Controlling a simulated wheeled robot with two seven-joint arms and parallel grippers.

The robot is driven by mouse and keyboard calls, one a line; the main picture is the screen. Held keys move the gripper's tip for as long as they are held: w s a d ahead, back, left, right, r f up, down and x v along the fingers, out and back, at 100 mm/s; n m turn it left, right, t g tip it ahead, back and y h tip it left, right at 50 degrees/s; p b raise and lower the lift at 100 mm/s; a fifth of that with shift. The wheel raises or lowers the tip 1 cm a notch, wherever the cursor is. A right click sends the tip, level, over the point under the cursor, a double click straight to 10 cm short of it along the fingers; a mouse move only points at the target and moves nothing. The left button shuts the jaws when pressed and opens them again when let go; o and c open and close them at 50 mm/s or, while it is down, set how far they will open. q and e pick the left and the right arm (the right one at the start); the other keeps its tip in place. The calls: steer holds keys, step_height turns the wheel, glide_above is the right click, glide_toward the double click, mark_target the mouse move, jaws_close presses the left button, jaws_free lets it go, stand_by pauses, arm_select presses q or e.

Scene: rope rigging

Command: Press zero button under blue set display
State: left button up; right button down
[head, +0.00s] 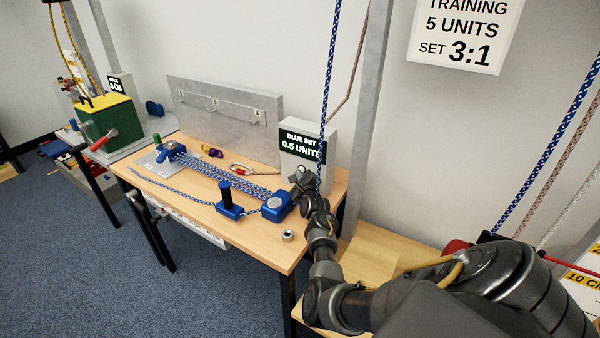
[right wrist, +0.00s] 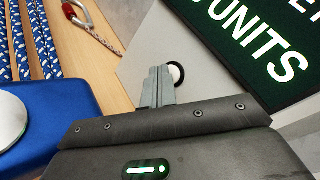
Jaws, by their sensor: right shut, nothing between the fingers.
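The blue set display (head: 301,146) is a dark green panel reading "BLUE SET 0.5 UNITS" on a grey box at the back right of the wooden table. Part of the display also shows in the right wrist view (right wrist: 262,40). A round white button with a dark rim (right wrist: 176,73) sits on the grey face beside the display's lower edge. My right gripper (right wrist: 158,72) is shut and empty, its fingertips right beside the button and partly covering it. I cannot tell whether they touch. My left gripper is not in view.
A blue block (head: 277,206) with blue-white ropes lies left of my right gripper. A red carabiner (head: 240,168) is behind it. A small metal ring (head: 288,236) lies near the front edge. A grey post (head: 368,120) and hanging blue rope (head: 328,70) stand close by.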

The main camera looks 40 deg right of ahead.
stand_by(0.5)
steer(key=shift+s+a+p, duration=0.3)
steer(key=shift+a+p, duration=0.35)
steer(key=shift+a, duration=0.15)
steer(key=shift+a, duration=0.1)
steer(key=a+p, duration=0.1)
steer(key=s+a+p, duration=0.1)
steer(key=a, duration=0.1)
steer(key=shift+r, duration=0.1)
steer(key=shift+s+a+p, duration=0.25)
steer(key=shift+a+p, duration=0.15)
steer(key=shift+a, duration=0.4)
